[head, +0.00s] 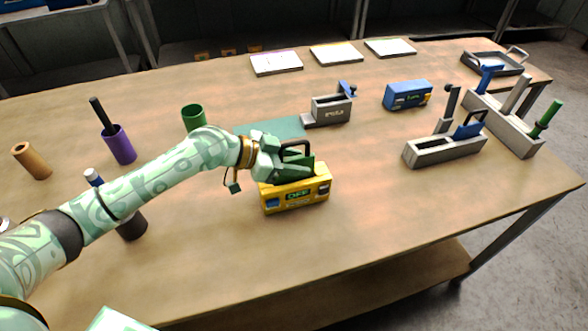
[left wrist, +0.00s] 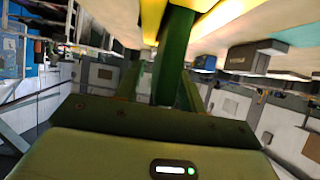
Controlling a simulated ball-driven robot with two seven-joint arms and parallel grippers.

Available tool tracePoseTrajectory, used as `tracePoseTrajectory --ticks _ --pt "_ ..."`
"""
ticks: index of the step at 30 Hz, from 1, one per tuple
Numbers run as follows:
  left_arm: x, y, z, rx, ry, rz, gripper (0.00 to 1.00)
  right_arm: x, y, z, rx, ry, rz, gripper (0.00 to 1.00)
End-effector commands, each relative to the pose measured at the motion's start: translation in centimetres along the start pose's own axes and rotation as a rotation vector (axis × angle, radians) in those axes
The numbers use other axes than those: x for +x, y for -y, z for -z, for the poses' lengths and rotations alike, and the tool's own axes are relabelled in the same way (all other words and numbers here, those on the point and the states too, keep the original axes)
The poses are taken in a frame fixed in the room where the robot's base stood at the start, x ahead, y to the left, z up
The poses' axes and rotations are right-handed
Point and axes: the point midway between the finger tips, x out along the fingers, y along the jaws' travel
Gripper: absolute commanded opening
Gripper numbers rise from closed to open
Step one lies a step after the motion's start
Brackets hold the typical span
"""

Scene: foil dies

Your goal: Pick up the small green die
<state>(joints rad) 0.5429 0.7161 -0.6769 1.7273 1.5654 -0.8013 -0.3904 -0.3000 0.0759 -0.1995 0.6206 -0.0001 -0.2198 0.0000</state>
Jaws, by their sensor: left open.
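A green piece with a black loop handle, seemingly the small green die (head: 306,165), sits at the top of the yellow box (head: 297,196) with a lit green display. My left gripper (head: 284,160) is over the box, right at the green piece, and partly hides it. In the left wrist view a dark green upright shape (left wrist: 176,55) stands between my open fingers, with yellow (left wrist: 151,18) beyond. I cannot tell whether the fingers touch it. My right gripper is not in view.
A grey rack (head: 505,125) at the right holds blue, grey and green pieces. A grey holder (head: 432,152) has a blue piece. A blue box (head: 408,95), a small grey holder (head: 333,108) and several cups, one purple (head: 119,145), stand around. The front table is clear.

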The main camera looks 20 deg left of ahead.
Motion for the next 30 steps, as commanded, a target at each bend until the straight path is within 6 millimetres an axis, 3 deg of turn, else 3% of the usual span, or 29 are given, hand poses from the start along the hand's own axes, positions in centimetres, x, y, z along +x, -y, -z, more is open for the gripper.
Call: tracePoseTrajectory --ticks 1,4,5,19,24,30 --pt "0.0 0.0 0.0 0.0 0.0 0.0 0.32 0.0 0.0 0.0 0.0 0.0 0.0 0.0" --pt "0.0 0.0 0.0 0.0 0.0 0.0 0.04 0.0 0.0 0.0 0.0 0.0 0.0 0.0" --pt "0.0 0.0 0.0 0.0 0.0 0.0 0.0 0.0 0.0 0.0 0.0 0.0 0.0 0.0" --pt "-0.6 0.1 1.0 0.002 -0.003 0.002 0.0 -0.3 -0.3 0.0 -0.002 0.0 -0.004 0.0" --pt "-1.9 0.0 3.4 0.006 -0.004 0.002 0.0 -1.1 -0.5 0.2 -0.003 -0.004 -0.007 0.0" --pt "-4.4 -3.3 6.5 0.007 -0.005 -0.001 0.0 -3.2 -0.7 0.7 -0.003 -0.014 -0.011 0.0"
